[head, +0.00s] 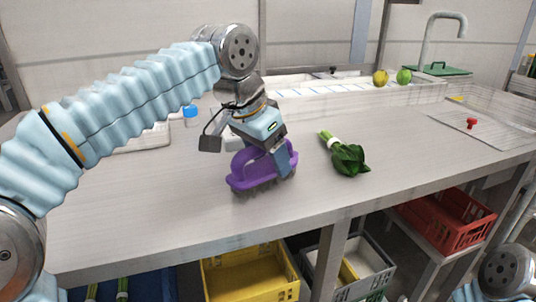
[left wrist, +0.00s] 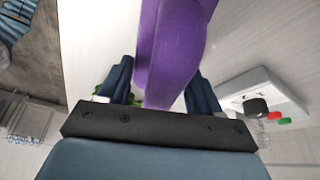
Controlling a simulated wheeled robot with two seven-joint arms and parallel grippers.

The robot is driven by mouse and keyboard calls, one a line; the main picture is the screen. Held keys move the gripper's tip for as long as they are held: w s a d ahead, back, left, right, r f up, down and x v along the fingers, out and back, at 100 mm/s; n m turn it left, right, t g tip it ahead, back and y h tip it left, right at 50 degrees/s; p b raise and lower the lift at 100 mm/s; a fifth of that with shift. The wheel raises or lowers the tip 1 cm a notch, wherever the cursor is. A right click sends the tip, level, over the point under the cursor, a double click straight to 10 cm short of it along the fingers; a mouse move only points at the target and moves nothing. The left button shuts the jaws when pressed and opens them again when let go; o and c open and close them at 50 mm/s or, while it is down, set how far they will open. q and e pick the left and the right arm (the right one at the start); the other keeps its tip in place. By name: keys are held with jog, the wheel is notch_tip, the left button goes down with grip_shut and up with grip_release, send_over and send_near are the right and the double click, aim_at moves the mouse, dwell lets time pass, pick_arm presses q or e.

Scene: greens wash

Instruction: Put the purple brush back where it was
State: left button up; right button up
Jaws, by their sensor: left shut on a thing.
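The purple brush (head: 251,170) has a looped handle and dark bristles facing down, at the middle of the counter in the head view. My left gripper (head: 282,158) is shut on the brush's handle. The bristles are at or just above the counter top; I cannot tell whether they touch. In the left wrist view the purple brush (left wrist: 178,50) stands between the two dark fingers of the left gripper (left wrist: 160,88). My right gripper is not seen; only part of my right arm shows at the lower right of the head view.
A bunch of greens (head: 348,158) lies on the counter (head: 150,215) right of the brush. A blue-capped bottle (head: 190,115) stands behind, left of my gripper. A sink with a tap (head: 428,42) is at the back right. Yellow (head: 245,278) and red (head: 448,222) crates sit below. The front left counter is clear.

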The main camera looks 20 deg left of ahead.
pick_arm(q)
jog(key=o, duration=1.1)
jog(key=shift+r, duration=0.45)
jog(key=p+v, duration=0.2)
jog(key=v, duration=0.8)
jog(key=shift+s+p, duration=0.1)
jog(key=shift+p, duration=0.3)
jog(key=shift+s+a+r, duration=0.15)
jog(key=shift+s+r, duration=0.1)
jog(key=shift+r, duration=0.35)
